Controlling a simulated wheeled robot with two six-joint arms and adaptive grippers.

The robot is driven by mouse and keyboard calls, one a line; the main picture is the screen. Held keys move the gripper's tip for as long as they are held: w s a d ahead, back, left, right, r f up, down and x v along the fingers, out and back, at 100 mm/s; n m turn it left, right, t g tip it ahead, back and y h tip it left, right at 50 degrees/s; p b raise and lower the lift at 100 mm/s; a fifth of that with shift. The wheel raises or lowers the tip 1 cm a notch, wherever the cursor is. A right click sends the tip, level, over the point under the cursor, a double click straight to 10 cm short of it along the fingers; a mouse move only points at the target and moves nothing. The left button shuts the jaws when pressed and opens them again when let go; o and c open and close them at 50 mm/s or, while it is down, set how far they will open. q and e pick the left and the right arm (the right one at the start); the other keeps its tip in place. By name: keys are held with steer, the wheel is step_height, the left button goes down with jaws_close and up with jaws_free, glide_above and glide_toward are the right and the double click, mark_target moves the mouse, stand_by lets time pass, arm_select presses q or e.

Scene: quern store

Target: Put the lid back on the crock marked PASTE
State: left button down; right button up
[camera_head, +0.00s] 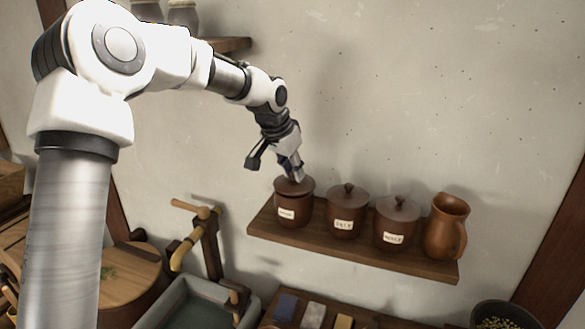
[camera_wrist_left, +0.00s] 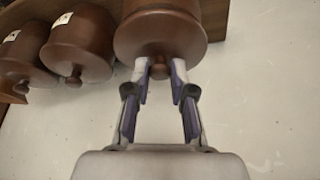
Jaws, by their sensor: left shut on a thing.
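A brown crock (camera_head: 293,215) stands at the left end of the wall shelf, with a small white label too small to read. Its brown lid (camera_head: 288,188) is at the crock's mouth and looks level on it; whether it is fully seated I cannot tell. My left gripper (camera_head: 297,175) reaches down from above and is shut on the lid's knob. In the left wrist view the fingertips (camera_wrist_left: 161,69) are on either side of the knob, below the lid's round top (camera_wrist_left: 160,36). The fingers partly hide the knob in the head view.
Two lidded crocks, a middle one (camera_head: 343,215) and a right one (camera_head: 396,225), stand close by on the wooden shelf (camera_head: 330,246). A brown jug (camera_head: 446,228) is at the shelf's right end. A basin (camera_head: 198,305) and wooden tap (camera_head: 190,240) are lower left.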

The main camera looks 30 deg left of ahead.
stand_by(0.3)
arm_select(q)
steer(key=shift+c, duration=2.1)
jaws_free()
steer(key=shift+r, duration=0.1)
step_height(320, 180, up, 2)
steer(key=p, duration=0.2)
steer(key=shift+r+p, duration=0.25)
steer(key=shift+p, duration=0.05)
steer(key=shift+r+p, duration=0.35)
steer(key=shift+r, duration=1.85)
steer(key=shift+c, duration=0.4)
